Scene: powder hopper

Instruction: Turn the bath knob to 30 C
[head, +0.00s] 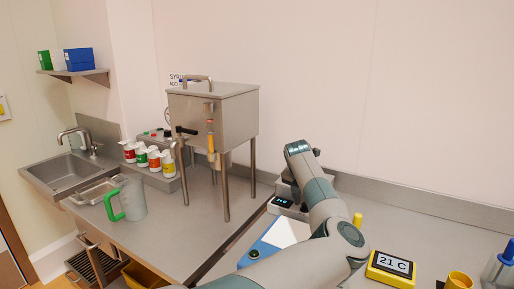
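A yellow-framed display (390,265) at the lower right reads "21 C". My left arm (330,212) comes in from the bottom and bends up over the right counter. Its wrist end (299,150) is in front of a grey device with a small dark lit display (283,202), which it partly hides. The fingers of my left gripper cannot be made out. A small round dark knob (254,254) shows on a blue and white panel (275,238) left of my arm. I cannot tell whether it is the bath knob. My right gripper is not in view.
A steel hopper (225,115) stands on legs on the left counter. A green-handled jug (130,197), several lidded jars (154,160) and a sink (65,174) are further left. A yellow cup (459,281) and blue-capped bottle (502,265) stand at the lower right.

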